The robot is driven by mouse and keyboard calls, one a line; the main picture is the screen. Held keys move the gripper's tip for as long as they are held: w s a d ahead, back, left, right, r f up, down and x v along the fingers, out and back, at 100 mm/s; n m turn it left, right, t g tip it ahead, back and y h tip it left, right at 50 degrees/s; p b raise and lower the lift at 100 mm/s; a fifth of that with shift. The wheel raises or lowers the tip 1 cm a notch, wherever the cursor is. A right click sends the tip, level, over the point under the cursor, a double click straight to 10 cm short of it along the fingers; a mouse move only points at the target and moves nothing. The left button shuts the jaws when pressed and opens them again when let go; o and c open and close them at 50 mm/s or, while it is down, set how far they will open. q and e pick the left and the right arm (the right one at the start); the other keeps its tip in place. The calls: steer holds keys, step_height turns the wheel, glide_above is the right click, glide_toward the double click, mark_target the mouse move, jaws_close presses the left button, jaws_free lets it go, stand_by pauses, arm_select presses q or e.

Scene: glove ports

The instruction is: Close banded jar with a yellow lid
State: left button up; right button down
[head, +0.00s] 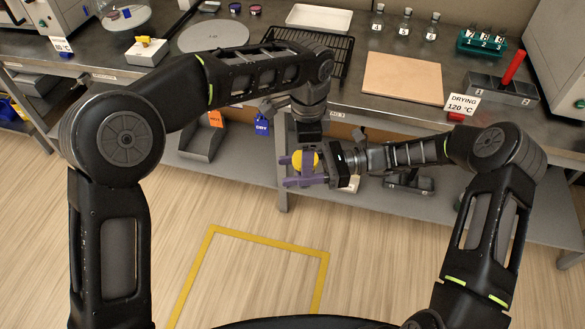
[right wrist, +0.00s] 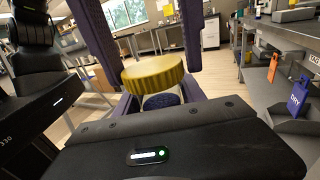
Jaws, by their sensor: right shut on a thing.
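The yellow lid (head: 304,160) shows between purple fingers in the head view. In the right wrist view the lid (right wrist: 153,74) looks level, with a pale and dark speckled body, seemingly the jar (right wrist: 162,100), just under it. My right gripper (head: 301,180) reaches in from the right and is shut on the jar; its fingers hide the jar's sides. My left gripper (head: 308,148) points down from above. Its purple fingers flank the lid in the right wrist view (right wrist: 145,50); I cannot tell whether they press on it. The lid's seating on the rim is hidden.
The steel bench holds a wire rack (head: 335,55), a tan board (head: 402,78), small bottles (head: 404,24) and a grey holder with a red stick (head: 502,88). A lower shelf (head: 245,165) runs beneath. A yellow floor outline (head: 268,240) surrounds clear floor.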

arm_select(q)
steer(key=o, duration=0.3)
steer(key=shift+o, duration=0.2)
steer(key=shift+r, duration=0.1)
step_height(320, 180, up, 7)
steer(key=shift+r, duration=0.15)
stand_by(0.4)
